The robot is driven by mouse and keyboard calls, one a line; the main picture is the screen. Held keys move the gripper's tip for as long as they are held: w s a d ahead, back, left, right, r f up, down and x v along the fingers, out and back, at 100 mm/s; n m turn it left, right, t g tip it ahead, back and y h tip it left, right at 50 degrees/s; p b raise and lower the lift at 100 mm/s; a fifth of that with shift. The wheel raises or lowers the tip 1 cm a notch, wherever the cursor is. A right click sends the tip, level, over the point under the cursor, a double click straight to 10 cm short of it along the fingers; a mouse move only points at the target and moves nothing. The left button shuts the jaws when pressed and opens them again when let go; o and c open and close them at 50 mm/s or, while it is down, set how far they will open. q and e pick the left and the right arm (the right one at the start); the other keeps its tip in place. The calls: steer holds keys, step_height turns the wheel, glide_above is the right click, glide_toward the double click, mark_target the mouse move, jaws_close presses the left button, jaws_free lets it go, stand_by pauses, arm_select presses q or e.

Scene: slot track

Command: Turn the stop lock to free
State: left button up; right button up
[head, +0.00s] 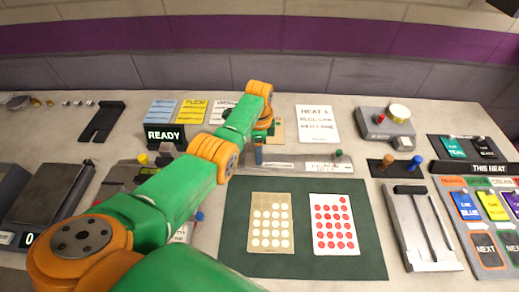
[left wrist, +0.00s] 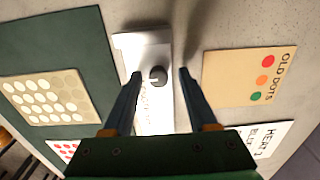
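A pale metal plate (left wrist: 142,50) carries a round dark grey knob (left wrist: 158,76), seen from above in the left wrist view; I take this for the stop lock. Its lettering is partly hidden and not readable. My left gripper (left wrist: 161,80) is open, with one finger on each side of the knob and visible gaps between. In the head view my left gripper (head: 259,154) points down at the left end of a long pale plate (head: 290,166), and the knob there is hidden. A green knob (head: 338,154) shows at that plate's right end. My right gripper is not in view.
A dark green mat (head: 300,262) with a card of pale dots (head: 271,246) and a card of red dots (head: 335,247) lies in front. An "OLD DOTS" card (left wrist: 250,76) lies beside the plate.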

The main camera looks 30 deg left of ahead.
arm_select(q)
steer(key=shift+s+r, duration=0.1)
steer(key=shift+s, duration=0.05)
jaws_close()
